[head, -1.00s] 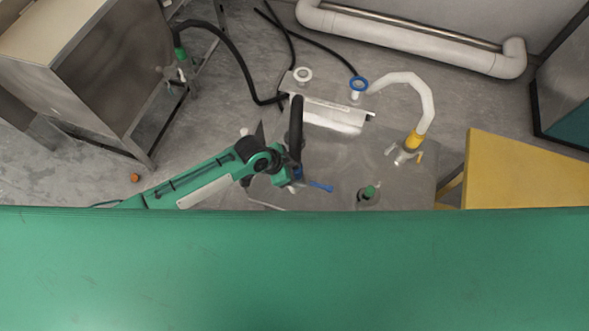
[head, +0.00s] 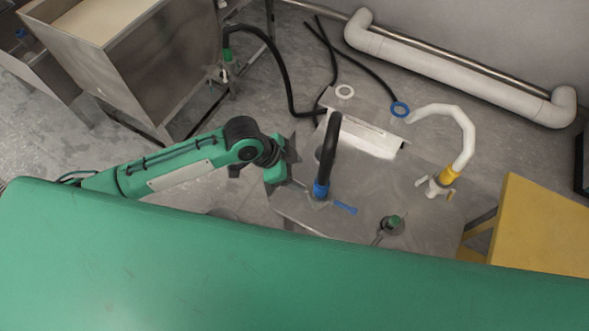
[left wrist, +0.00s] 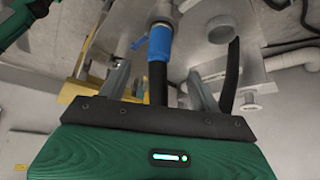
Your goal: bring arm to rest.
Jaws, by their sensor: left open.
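My left arm comes in from the left with its green links. Its gripper (head: 287,163) is beside the metal bench, just left of a black hose (head: 332,140) that stands up in an arch. The hose's lower end sits in a blue fitting (head: 320,190) on the bench, with a blue lever beside it. In the left wrist view the gripper (left wrist: 160,88) is open. The blue fitting (left wrist: 160,42) and black hose (left wrist: 158,84) appear between the fingers, and the head view shows them apart from the gripper. My right gripper is not in view.
The metal bench (head: 350,215) also carries a white hose (head: 466,135) on a yellow fitting and a green-capped port (head: 392,222). A yellow table (head: 545,225) stands at right, a steel cabinet (head: 150,65) at upper left. A white pipe (head: 455,75) runs along the wall.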

